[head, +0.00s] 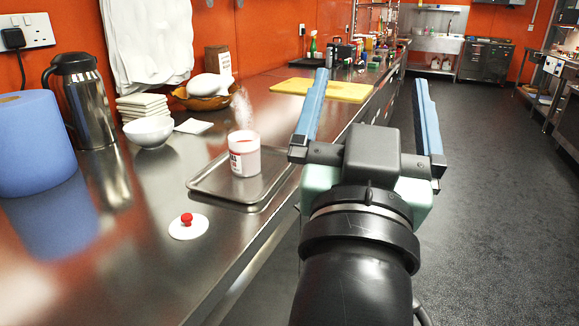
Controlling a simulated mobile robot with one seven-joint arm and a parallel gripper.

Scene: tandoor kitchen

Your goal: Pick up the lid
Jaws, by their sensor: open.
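The lid (188,231) is a flat white disc with a red knob on top. It lies on the steel counter, in front of the metal tray. My gripper (375,80) is at the right, with its two blue fingers spread wide and nothing between them. It is to the right of the lid and apart from it, over the counter's edge side. A white cup with red print (244,154) stands open on the tray (207,184), with faint steam above it.
A blue paper roll (42,142), a steel flask (86,100), a white bowl (149,131) and stacked napkins (143,106) stand at the left. A basket (205,95) and yellow board (322,90) are farther back. The counter around the lid is clear. Open floor lies right.

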